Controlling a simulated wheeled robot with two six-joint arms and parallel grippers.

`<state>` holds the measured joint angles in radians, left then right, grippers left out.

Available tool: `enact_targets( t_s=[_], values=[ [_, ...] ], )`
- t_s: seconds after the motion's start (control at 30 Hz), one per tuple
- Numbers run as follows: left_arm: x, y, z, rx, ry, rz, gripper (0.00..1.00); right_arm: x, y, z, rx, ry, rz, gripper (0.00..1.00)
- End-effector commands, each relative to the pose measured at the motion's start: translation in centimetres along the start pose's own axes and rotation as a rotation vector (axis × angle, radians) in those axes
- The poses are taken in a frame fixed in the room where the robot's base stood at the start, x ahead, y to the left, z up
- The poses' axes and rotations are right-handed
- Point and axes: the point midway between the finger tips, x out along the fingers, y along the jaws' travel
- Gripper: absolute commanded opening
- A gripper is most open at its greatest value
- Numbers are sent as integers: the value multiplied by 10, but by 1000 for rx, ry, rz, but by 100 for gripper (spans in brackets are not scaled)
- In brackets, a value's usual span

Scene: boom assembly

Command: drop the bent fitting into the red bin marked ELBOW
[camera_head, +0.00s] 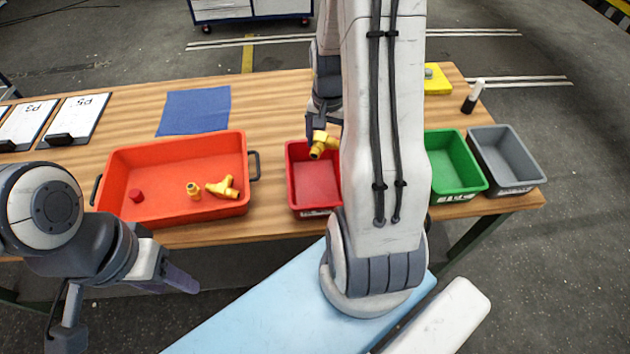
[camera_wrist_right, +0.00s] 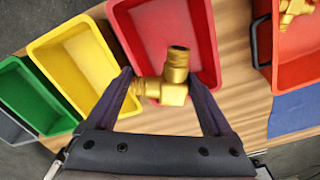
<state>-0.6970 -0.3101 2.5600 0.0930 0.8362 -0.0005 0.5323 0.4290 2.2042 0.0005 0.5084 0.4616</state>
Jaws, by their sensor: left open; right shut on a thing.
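The brass bent fitting (camera_head: 318,150) is held by my right gripper (camera_head: 322,128) above the back part of the red bin (camera_head: 314,190). In the right wrist view the fitting (camera_wrist_right: 172,80) sits between the two fingers, with the red bin (camera_wrist_right: 150,30) behind it. The bin's inside looks empty where it shows; its right side is hidden by my right arm in the head view. Its front label is too small to read. My left gripper (camera_head: 172,275) is open and empty, low at the left, in front of the table.
An orange tray (camera_head: 130,215) at the left holds two brass fittings and a red cap. A yellow bin (camera_wrist_right: 72,62), green bin (camera_head: 452,165) and grey bin (camera_head: 508,160) stand to the right of the red bin. A blue mat (camera_head: 195,110) lies behind the tray.

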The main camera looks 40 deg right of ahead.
Motion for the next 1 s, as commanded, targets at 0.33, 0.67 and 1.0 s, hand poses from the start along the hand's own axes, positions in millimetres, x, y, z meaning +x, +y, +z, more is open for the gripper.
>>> enact_targets(
  t_s=[0.33,0.67,1.0],
  values=[
    [34,-2,2,-3,0,0,50,38,1,0,2,0,0,18],
    [33,-2,2,-3,0,0,50,37,1,0,2,0,0,100],
    [35,-2,2,-3,0,0,50,29,1,-1,2,3,-2,100]
  ],
)
